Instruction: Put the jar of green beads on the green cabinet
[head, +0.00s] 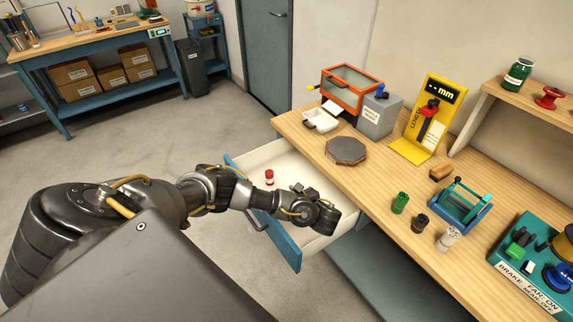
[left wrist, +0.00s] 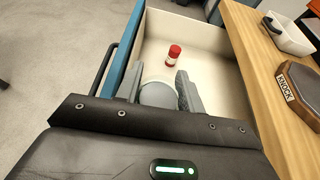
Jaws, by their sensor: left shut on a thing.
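My left gripper (head: 318,214) is over the open drawer (head: 258,160). In the left wrist view its fingers (left wrist: 158,78) are closed on a pale grey rounded thing (left wrist: 158,96); what it is I cannot tell. A glass jar with green contents and a white label (head: 518,74) stands on the raised shelf at the right. A small green container (head: 400,203) stands on the workbench; its contents are not clear. I cannot make out a green cabinet. My right gripper is not in view.
The wooden workbench (head: 390,182) holds a dark octagonal block (head: 346,150), an orange-framed box (head: 350,85), a yellow length gauge (head: 420,130), small containers and a teal machine (head: 530,262). Open floor lies left.

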